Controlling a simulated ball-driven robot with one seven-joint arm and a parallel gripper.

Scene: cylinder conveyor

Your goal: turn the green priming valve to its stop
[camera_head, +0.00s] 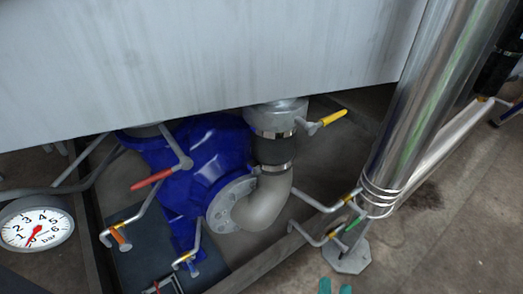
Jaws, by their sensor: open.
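The green valve handle (353,222) sits at the right of centre, low beside the foot of a shiny metal column. It is small and lies on a thin bent grey pipe; its exact turn angle is hard to tell. Two teal tips at the bottom edge look like the fingertips of my gripper (335,287). They stand apart with nothing between them, below the green handle in the picture and clear of it. The rest of my gripper is out of frame.
A metal column (415,105) rises behind the green handle. A blue pump (195,160), pressure gauge (37,228) and large grey panel (200,55) fill the left. Bare floor lies right.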

